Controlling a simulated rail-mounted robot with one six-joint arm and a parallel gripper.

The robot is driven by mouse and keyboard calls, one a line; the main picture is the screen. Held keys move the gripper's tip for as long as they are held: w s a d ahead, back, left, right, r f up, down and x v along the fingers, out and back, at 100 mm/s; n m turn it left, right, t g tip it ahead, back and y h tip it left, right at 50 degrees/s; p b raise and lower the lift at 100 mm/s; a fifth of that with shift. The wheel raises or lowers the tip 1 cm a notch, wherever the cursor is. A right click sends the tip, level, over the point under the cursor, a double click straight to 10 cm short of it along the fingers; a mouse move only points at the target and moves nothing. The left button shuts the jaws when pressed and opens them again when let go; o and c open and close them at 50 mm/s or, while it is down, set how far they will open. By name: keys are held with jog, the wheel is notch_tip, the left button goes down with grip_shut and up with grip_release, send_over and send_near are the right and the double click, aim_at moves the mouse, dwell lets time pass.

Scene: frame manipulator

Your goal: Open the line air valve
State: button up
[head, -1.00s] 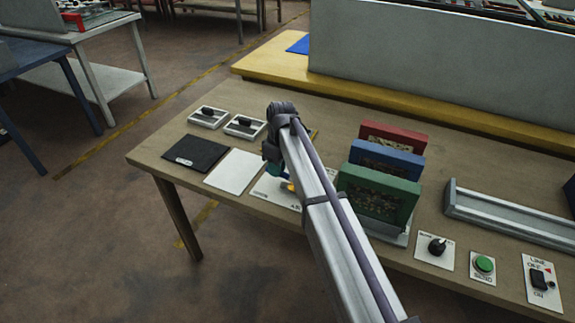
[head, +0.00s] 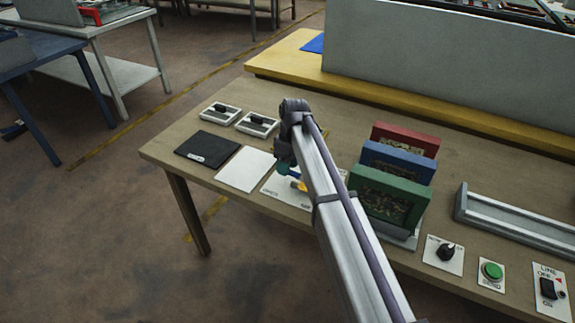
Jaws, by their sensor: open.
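The line air valve seems to be the small fitting on a white labelled plate (head: 284,197) near the table's front edge. A yellow part (head: 298,185), perhaps its handle, shows beside my forearm. A teal part (head: 287,171) shows just above it; I cannot tell whether it belongs to the valve or to my gripper. My gripper (head: 284,157) points down over the plate, mostly hidden by my wrist and forearm. It is open, with nothing visible held. Contact with the yellow part cannot be made out.
Red (head: 404,138), blue (head: 398,160) and green (head: 386,196) boxes stand right of my forearm. A black knob (head: 446,253), a green button (head: 492,271) and a line switch (head: 547,289) are at the front right. A blank white card (head: 245,169) and black pad (head: 207,149) lie left.

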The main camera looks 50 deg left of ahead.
notch_tip(320, 180, up, 10)
jog(key=w+p, duration=0.2)
jog(key=p, duration=0.7)
jog(key=shift+a, duration=0.35)
